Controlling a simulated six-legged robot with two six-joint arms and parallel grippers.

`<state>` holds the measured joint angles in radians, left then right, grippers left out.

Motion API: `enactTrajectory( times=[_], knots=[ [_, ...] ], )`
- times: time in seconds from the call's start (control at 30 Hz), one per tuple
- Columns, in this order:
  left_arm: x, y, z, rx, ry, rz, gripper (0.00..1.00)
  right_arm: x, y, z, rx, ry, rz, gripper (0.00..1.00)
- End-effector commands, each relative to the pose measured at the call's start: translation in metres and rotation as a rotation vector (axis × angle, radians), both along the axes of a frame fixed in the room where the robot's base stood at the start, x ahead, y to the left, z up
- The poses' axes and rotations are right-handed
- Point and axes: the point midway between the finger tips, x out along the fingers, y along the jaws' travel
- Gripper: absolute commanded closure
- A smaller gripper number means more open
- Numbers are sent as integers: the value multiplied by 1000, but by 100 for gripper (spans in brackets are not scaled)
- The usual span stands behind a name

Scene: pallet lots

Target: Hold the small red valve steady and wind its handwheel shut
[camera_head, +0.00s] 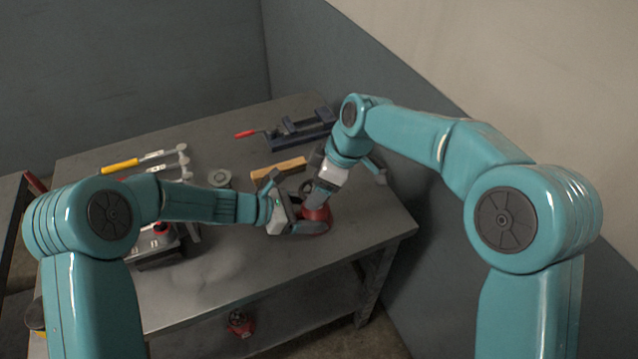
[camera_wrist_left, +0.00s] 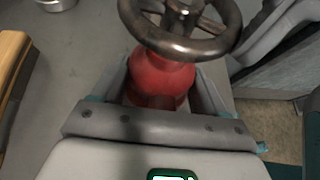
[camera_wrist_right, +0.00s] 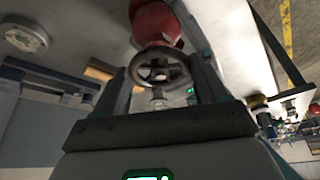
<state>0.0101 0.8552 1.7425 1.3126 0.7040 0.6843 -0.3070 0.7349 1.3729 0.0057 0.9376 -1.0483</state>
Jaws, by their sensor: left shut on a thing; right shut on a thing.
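The small red valve (camera_head: 317,214) stands upright on the grey workbench near its right end, partly hidden by my grippers. My left gripper (camera_head: 302,226) is shut around its red body (camera_wrist_left: 160,76) from the left, with one finger on each side in the left wrist view. The dark metal handwheel (camera_wrist_left: 180,42) sits on top of the valve. My right gripper (camera_head: 317,194) reaches down from above and is shut on the handwheel, which shows between its fingers in the right wrist view (camera_wrist_right: 160,68). The finger contact points are hard to see.
A dark blue vise (camera_head: 297,134) with a red handle stands at the back. A wooden block (camera_head: 278,169) and a grey round part (camera_head: 220,178) lie behind the grippers. A yellow-handled tool (camera_head: 120,165) lies at left. Another red item (camera_head: 240,322) is on the lower shelf.

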Motion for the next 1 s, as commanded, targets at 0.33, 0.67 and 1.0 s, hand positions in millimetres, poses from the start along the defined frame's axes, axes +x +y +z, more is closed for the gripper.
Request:
enactTrajectory(
  times=[0.33, 0.67, 1.0],
  knots=[
    [1, 0, 1, -2, -2, 0, 44, -2, 1, 1, -3, 2, -160, 58],
    [1, 0, 1, -2, -2, 2, 45, -5, 3, 0, -4, 1, -459, 58],
    [1, 0, 1, -1, -1, 2, 45, -7, 5, 0, -2, 1, -781, 58]
  ],
)
